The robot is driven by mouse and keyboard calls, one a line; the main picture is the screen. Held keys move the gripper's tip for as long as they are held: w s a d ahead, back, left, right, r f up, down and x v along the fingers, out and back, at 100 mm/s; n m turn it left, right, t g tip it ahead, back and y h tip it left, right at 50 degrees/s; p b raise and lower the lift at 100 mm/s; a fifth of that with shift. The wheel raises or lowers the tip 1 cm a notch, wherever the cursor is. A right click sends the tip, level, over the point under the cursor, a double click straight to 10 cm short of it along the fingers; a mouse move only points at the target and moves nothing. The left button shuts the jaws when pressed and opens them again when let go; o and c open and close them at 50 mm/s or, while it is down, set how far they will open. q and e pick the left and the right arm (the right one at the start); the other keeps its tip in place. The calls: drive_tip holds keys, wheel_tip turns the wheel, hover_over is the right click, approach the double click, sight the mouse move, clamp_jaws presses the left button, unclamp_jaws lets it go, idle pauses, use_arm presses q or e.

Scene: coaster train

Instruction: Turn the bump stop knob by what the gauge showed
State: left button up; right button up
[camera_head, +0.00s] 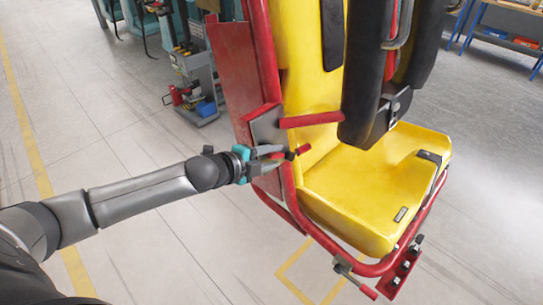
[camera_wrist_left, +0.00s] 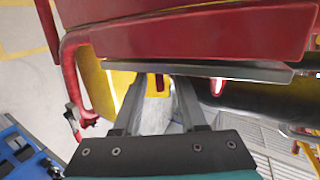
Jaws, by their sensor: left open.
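A yellow coaster seat (camera_head: 375,190) stands in a red tube frame (camera_head: 264,60). My left gripper (camera_head: 284,154) is at the left side of the seat, by a grey plate (camera_head: 267,128) on the frame. Its fingers are apart, close to a small red-tipped part (camera_head: 303,149); I cannot tell whether they touch it or whether it is the bump stop knob. In the left wrist view, the open fingers (camera_wrist_left: 160,88) point at a narrow gap under a red panel (camera_wrist_left: 200,32), with a small red part (camera_wrist_left: 158,82) between them. No gauge reading can be made out. My right gripper is not in view.
A red bar (camera_head: 312,119) juts out above the gripper. A black padded restraint (camera_head: 366,75) hangs over the seat. A lever with a red grip (camera_head: 364,288) and a red bracket (camera_head: 402,270) sit low at the front. A tool cart (camera_head: 198,85) stands behind on open floor.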

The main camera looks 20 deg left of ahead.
use_arm(q)
drive_tip(key=shift+c, duration=0.2)
clamp_jaws()
idle(0.4)
